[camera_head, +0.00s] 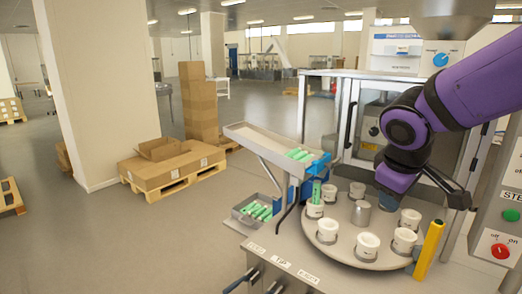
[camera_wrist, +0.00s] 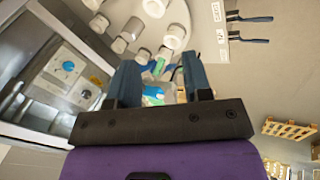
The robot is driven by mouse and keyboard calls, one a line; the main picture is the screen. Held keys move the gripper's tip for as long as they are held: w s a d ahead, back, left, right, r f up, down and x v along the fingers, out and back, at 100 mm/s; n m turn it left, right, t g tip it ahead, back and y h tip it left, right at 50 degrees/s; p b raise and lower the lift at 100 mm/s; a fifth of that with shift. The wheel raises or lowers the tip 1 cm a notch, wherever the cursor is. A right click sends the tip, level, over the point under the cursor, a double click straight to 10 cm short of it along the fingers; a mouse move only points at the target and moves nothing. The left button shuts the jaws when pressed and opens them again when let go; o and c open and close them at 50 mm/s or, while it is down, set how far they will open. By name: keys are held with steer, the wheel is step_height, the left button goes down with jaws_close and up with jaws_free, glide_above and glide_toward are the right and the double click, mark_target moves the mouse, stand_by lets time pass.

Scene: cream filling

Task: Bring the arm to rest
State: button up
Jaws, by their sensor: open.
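My gripper (camera_wrist: 161,78) shows in the wrist view with its two dark fingers apart and nothing held between them. In the head view my purple arm reaches in from the right, above the right side of a round turntable (camera_head: 327,252); the fingers are hard to make out there. The turntable bears several white cups (camera_head: 326,230) near its rim and a metal cylinder (camera_head: 361,213) at its middle. A green tube (camera_head: 316,191) stands upright at the cup on the left of the turntable. The cups also show beyond the fingers in the wrist view (camera_wrist: 154,7).
A sloped tray (camera_head: 262,139) and a lower bin (camera_head: 240,207) hold green tubes left of the turntable. A yellow post (camera_head: 429,249) stands at its right. A control panel (camera_head: 501,251) is at far right. Boxes on a pallet (camera_head: 172,181) stand farther left.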

steer(key=s+d+r+m+y, duration=0.1)
steer(key=s+d+r+m, duration=0.1)
steer(key=s, duration=0.5)
steer(key=s+d+r+m+t+y, duration=0.1)
steer(key=s+r+m, duration=0.3)
steer(key=s, duration=0.4)
steer(key=shift+s+d+m+y, duration=0.25)
steer(key=shift+d+m+y, duration=0.25)
steer(key=shift+m, duration=0.1)
